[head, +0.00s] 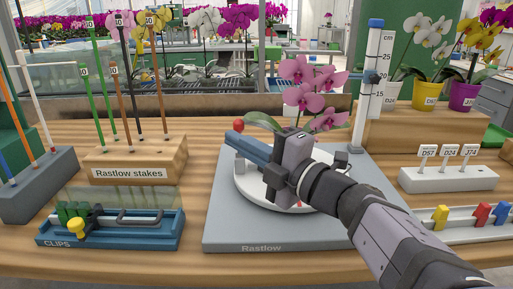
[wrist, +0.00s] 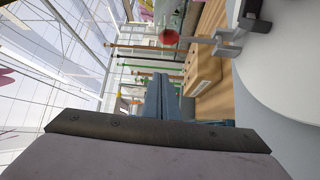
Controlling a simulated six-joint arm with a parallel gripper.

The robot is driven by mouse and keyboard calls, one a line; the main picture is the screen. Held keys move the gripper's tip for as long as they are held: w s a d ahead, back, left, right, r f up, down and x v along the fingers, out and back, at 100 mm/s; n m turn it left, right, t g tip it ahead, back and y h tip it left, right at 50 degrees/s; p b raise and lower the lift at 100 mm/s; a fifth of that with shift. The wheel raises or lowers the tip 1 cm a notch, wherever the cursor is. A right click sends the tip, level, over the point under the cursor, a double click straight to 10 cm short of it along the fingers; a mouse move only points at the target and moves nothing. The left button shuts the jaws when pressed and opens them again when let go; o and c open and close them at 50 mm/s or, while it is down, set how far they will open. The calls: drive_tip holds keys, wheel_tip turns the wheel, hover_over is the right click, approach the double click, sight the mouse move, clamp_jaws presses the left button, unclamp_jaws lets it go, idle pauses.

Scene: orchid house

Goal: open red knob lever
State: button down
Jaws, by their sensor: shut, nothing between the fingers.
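The red knob (head: 238,126) shows just above and behind the blue fingers of my gripper (head: 236,138) in the head view. In the wrist view the red knob (wrist: 169,37) sits at the end of a grey lever (wrist: 205,40), beside the white round plate (wrist: 285,55). My gripper (wrist: 163,78) is shut and empty, with its fingers pointing left in the head view. A gap shows between the fingers and the knob in the wrist view. In the head view my gripper hides most of the lever and part of the white plate (head: 252,192).
A pink orchid (head: 305,95) rises behind my gripper. The grey Rastlow base (head: 300,240) carries the plate, and a height scale (head: 374,75) stands at its right. The stake block (head: 130,165) and blue clips box (head: 150,232) stand left. A label block (head: 440,178) is right.

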drive_tip(key=shift+p+v, duration=2.35)
drive_tip(key=shift+p, duration=0.85)
drive_tip(key=shift+r, duration=0.15)
